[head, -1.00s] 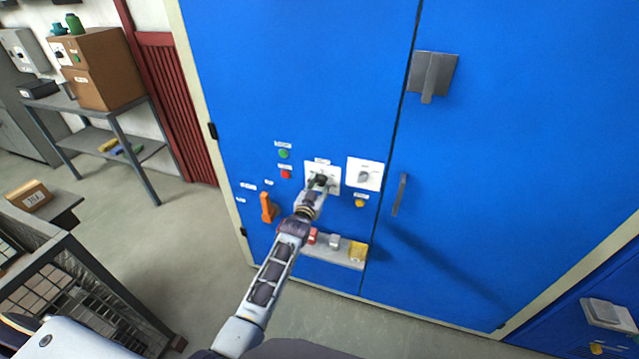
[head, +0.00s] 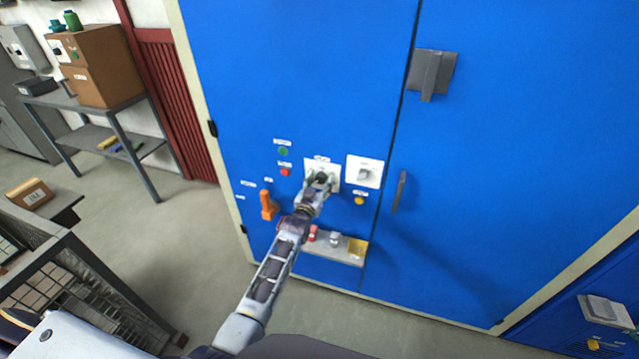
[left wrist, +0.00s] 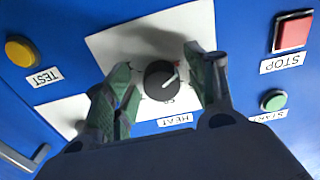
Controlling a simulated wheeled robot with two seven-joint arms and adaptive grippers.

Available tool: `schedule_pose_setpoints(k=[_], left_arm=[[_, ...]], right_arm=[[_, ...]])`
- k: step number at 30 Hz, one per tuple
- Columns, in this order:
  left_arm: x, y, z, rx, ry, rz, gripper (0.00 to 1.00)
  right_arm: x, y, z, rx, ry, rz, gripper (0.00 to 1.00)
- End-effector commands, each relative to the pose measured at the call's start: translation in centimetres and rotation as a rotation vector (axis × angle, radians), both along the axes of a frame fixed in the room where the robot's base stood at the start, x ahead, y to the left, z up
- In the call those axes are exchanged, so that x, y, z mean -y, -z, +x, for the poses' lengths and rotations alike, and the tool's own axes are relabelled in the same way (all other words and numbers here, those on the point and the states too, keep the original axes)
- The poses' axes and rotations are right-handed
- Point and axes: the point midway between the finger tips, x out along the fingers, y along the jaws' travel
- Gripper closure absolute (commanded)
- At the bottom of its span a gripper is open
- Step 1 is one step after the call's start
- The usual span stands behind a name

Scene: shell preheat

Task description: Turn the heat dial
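The heat dial (left wrist: 161,81) is a round black knob on a white plate (left wrist: 120,42), with the HEAT label upside down beside it in the left wrist view. Its white pointer mark points up and right there. My left gripper (left wrist: 160,72) is open, with one green-padded finger on each side of the knob. A small gap shows between the knob and each finger. In the head view my left gripper (head: 319,182) is at the dial's white plate (head: 334,171), on the blue cabinet. My right gripper is not in view.
A second white plate with a grey knob (head: 365,174) is right of the dial. A red STOP button (left wrist: 292,33), a green START button (left wrist: 273,100) and a yellow TEST button (left wrist: 20,51) surround it. An orange handle (head: 267,205) and a ledge (head: 318,249) are lower.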

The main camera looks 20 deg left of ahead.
Motion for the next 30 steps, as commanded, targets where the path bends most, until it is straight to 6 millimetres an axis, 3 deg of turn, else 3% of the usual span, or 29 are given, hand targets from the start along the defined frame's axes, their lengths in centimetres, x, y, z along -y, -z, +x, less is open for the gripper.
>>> schedule_pose_setpoints(k=[14, 30], left_arm=[[0.0, -0.2, -0.3, 0.003, 0.0, 0.001, 0.43], [-0.1, -0.1, -4.2, 0.003, 0.0, 0.001, 0.43]], right_arm=[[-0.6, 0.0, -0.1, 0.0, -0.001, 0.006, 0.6], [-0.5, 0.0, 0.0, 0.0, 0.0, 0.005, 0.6]])
